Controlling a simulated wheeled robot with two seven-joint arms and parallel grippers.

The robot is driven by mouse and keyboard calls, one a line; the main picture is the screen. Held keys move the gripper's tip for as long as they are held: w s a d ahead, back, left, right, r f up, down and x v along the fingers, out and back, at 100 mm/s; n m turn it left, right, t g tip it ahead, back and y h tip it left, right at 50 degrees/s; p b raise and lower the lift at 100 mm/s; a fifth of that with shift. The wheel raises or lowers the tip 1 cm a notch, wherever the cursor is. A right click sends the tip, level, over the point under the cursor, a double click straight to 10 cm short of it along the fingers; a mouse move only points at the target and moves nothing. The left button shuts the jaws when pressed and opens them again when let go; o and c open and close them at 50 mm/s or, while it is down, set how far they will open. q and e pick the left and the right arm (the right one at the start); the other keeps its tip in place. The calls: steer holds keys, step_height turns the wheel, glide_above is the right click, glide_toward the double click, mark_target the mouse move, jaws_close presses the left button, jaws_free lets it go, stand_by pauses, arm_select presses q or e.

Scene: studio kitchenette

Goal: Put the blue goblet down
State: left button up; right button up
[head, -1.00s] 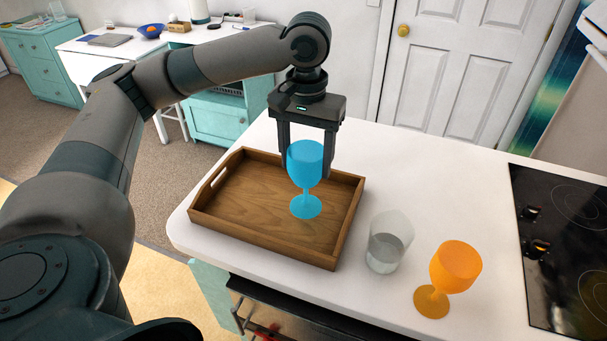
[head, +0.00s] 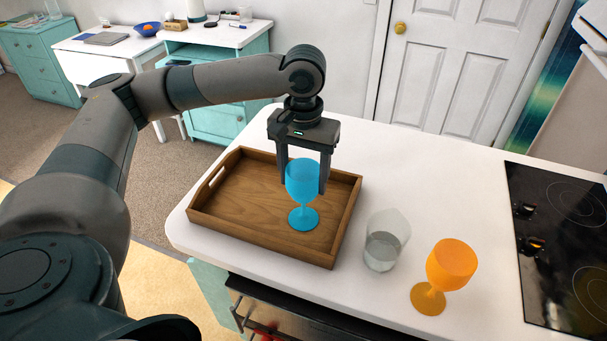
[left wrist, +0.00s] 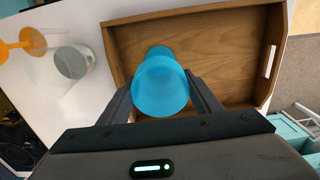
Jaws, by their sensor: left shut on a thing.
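The blue goblet (head: 303,187) is upright between the fingers of my left gripper (head: 304,184), which is shut on its bowl. Its foot is over the right part of the wooden tray (head: 230,231), at or just above the tray floor; I cannot tell if it touches. In the left wrist view the goblet (left wrist: 160,86) is seen from above, between the fingertips (left wrist: 162,95), with the tray (left wrist: 205,12) beneath it. My right gripper is not in view.
A clear glass (head: 385,240) and an orange goblet (head: 444,276) stand on the white counter (head: 430,190) right of the tray. A black cooktop (head: 565,240) is at the far right. The left half of the tray is empty.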

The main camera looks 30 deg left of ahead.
arm_select(q)
steer(key=shift+f, duration=0.1)
steer(key=o, duration=1.4)
steer(key=shift+c, duration=0.2)
steer(key=shift+r, duration=0.7)
step_height(320, 180, up, 11)
steer(key=b, duration=0.2)
